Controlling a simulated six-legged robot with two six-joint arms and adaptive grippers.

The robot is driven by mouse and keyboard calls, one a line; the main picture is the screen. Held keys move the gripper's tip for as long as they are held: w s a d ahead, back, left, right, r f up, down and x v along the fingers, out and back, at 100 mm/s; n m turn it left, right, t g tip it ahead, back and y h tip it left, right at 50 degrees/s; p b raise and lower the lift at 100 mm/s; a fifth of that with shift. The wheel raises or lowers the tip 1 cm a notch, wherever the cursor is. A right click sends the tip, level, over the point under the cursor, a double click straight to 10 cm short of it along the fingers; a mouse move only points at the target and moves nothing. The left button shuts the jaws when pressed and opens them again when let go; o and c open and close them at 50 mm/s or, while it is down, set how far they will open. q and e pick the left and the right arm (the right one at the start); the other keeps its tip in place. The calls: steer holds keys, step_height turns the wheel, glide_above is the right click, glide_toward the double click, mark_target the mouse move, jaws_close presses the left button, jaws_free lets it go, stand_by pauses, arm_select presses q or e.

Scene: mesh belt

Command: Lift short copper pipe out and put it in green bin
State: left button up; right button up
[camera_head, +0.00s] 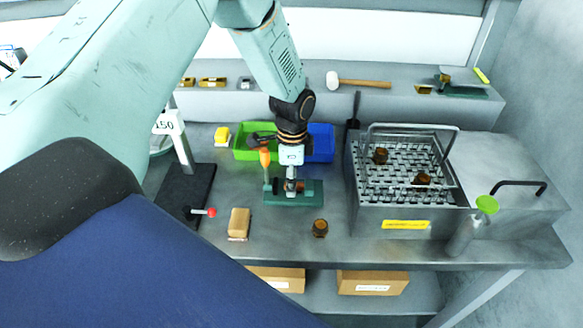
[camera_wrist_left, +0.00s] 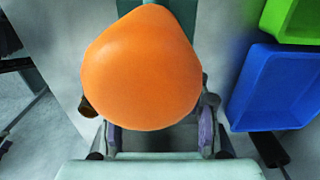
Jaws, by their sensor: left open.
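A green clamp fixture (camera_head: 305,198) with an upright orange handle (camera_head: 265,157) stands mid-bench. A small copper-brown piece (camera_head: 278,187), apparently the short copper pipe, lies in it, partly hidden by my gripper. My left gripper (camera_head: 291,187) points down over the fixture, fingers apart around or just above the piece; contact cannot be told. In the left wrist view the orange handle (camera_wrist_left: 142,70) covers the space between the open fingers, and only a brown end (camera_wrist_left: 88,107) shows. The green bin (camera_head: 241,155) stands behind the fixture, partly hidden by my arm. My right gripper is out of view.
A blue bin (camera_head: 323,145) adjoins the green bin. At right, a wire basket (camera_head: 371,198) holds brown fittings (camera_head: 381,156). Another brown fitting (camera_head: 320,228) and a tan block (camera_head: 239,223) sit at the bench front. A black-based stand (camera_head: 185,190) is at left.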

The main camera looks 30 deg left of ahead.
arm_select(q)
steer(key=shift+f, duration=0.2)
steer(key=shift+s+a+r, duration=0.1)
steer(key=shift+s+r, duration=0.1)
steer(key=shift+s, duration=0.15)
steer(key=shift+c, duration=0.7)
steer(key=shift+w+f, duration=0.2)
steer(key=shift+w, duration=0.15)
steer(key=c, duration=0.4)
steer(key=shift+s+r, duration=0.1)
steer(key=shift+r, duration=0.05)
jaws_close()
steer(key=shift+o, duration=0.7)
jaws_free()
steer(key=o, duration=0.4)
steer(key=shift+s, duration=0.15)
